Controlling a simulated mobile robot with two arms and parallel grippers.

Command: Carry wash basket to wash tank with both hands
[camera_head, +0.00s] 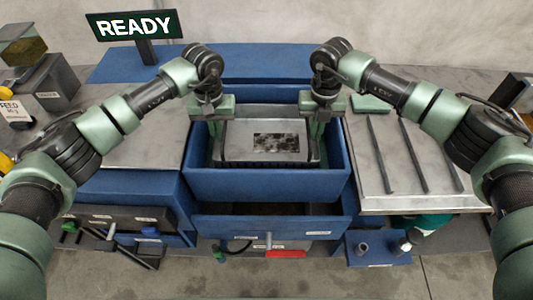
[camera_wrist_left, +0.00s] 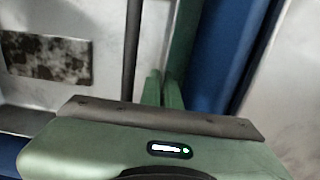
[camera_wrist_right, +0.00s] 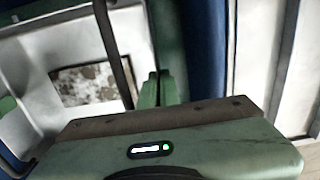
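The wash basket (camera_head: 240,148) is a grey metal tray with a dark mottled panel in its floor. It sits level inside a blue tank (camera_head: 270,184), below the tank's rim. Its inside also shows in the left wrist view (camera_wrist_left: 108,28) and the right wrist view (camera_wrist_right: 55,50). My left gripper (camera_head: 217,135) is at the basket's left side, my right gripper (camera_head: 314,132) at its right side. In both wrist views the fingers are close together with a thin gap, at the basket's side. The gripped part is mostly hidden. Whether the basket touches the tank bottom is hidden.
A grey worktop (camera_head: 140,142) lies left of the tank. A light tray with dark bars (camera_head: 385,175) lies right. A READY sign (camera_head: 135,25) stands behind on the left. Blue tank walls are close around the basket. Open shelves with small items are below.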

